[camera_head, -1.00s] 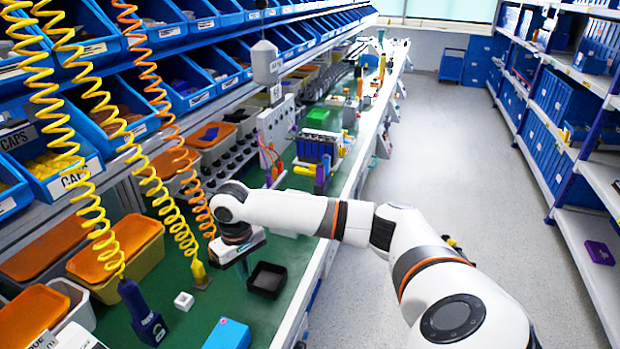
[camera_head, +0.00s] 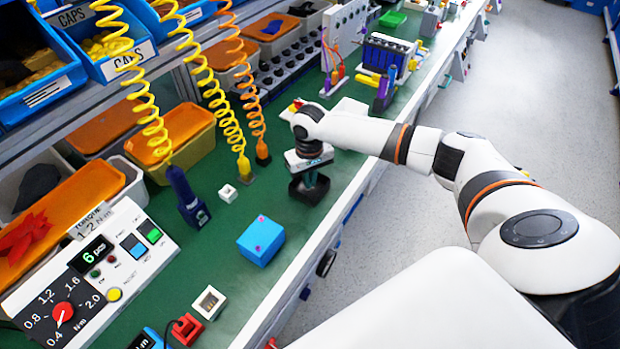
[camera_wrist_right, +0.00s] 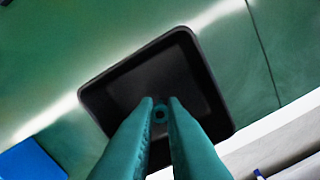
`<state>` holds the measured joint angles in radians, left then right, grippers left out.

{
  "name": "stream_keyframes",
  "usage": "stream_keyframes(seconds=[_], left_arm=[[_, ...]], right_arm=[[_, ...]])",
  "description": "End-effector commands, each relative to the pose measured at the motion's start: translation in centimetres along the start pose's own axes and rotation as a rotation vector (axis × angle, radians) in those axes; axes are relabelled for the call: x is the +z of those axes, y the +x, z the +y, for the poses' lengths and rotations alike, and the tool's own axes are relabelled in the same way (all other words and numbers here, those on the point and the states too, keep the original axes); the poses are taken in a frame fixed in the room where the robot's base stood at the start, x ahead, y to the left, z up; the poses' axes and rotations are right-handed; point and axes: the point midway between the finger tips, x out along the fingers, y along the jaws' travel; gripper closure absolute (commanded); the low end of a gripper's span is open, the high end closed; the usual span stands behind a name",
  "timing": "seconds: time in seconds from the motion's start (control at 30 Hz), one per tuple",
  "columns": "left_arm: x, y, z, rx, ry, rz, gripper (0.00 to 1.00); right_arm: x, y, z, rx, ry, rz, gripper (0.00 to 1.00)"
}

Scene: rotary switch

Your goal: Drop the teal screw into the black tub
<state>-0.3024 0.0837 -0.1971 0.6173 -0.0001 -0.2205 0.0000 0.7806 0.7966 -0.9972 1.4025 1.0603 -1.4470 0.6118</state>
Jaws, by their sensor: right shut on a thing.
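The black tub (camera_head: 297,190) is a small open square tray on the green bench, near its front edge. My right gripper (camera_head: 310,180) points down over the tub in the head view. In the right wrist view, the tub (camera_wrist_right: 208,78) lies below my two teal fingers (camera_wrist_right: 160,101). In the head view I cannot tell the screw from the fingers. My left gripper is not in view.
A blue box (camera_head: 260,242) stands on the bench in front of the tub. A small white block (camera_head: 228,193) and a dark blue tool (camera_head: 188,198) on a coiled cord are to the left. A torque panel (camera_head: 90,270) is at lower left.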

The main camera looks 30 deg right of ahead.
Motion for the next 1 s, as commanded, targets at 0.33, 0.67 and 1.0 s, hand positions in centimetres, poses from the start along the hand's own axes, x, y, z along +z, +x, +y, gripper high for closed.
stream_keyframes(seconds=[0.33, 0.67, 1.0], left_arm=[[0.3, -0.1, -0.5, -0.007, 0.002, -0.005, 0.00], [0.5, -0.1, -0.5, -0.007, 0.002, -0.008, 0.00], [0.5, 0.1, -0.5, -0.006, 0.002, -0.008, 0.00]], right_arm=[[0.0, 0.8, 0.0, 0.000, 0.001, -0.001, 1.00], [0.0, 0.9, 0.0, 0.000, 0.000, -0.001, 0.68], [0.1, -1.1, 0.0, 0.001, -0.001, -0.005, 0.68]])
